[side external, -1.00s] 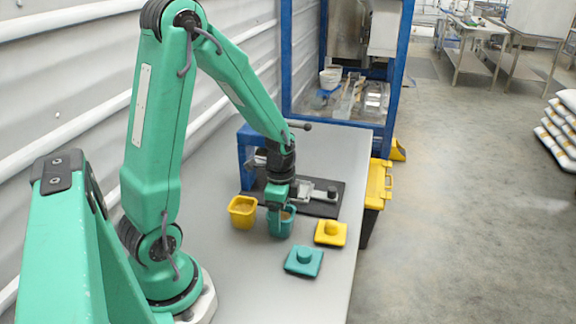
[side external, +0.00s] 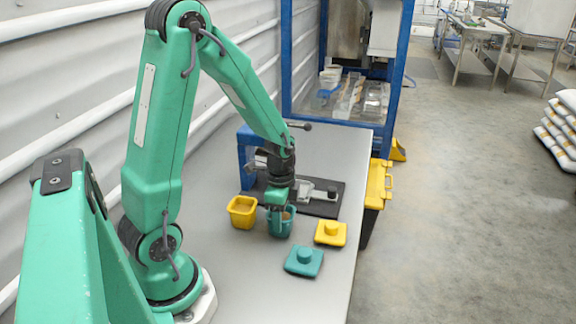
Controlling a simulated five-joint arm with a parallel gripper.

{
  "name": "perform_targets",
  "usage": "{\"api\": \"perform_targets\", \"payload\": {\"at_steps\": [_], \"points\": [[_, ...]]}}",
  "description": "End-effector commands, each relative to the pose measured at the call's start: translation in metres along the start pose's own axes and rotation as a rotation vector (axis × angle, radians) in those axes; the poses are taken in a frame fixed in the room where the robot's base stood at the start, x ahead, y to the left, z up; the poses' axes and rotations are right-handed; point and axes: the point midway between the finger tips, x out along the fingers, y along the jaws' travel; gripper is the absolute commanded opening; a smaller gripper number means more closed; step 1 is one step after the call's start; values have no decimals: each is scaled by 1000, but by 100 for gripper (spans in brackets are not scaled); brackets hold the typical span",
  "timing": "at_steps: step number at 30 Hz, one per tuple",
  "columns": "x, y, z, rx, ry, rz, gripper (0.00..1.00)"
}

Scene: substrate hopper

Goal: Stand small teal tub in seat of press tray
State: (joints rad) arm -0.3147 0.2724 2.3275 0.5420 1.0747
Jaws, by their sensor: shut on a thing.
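The arm hides part of the tray, and I cannot make out the seat clearly.
A yellow tub (side external: 242,212) stands just left of the teal tub. A yellow lid (side external: 330,233) and a teal lid (side external: 304,261) lie to the right and front. The press lever (side external: 300,126) sticks out behind my wrist. The table's right edge is close to the lids.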

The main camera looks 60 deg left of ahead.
Motion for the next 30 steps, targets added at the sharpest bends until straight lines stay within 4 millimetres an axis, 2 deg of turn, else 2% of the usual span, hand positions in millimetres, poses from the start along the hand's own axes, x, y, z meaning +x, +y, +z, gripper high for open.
{"api": "perform_targets", "payload": {"at_steps": [30], "points": [[-49, 0, 0, 0, 1, -1, 39]]}}
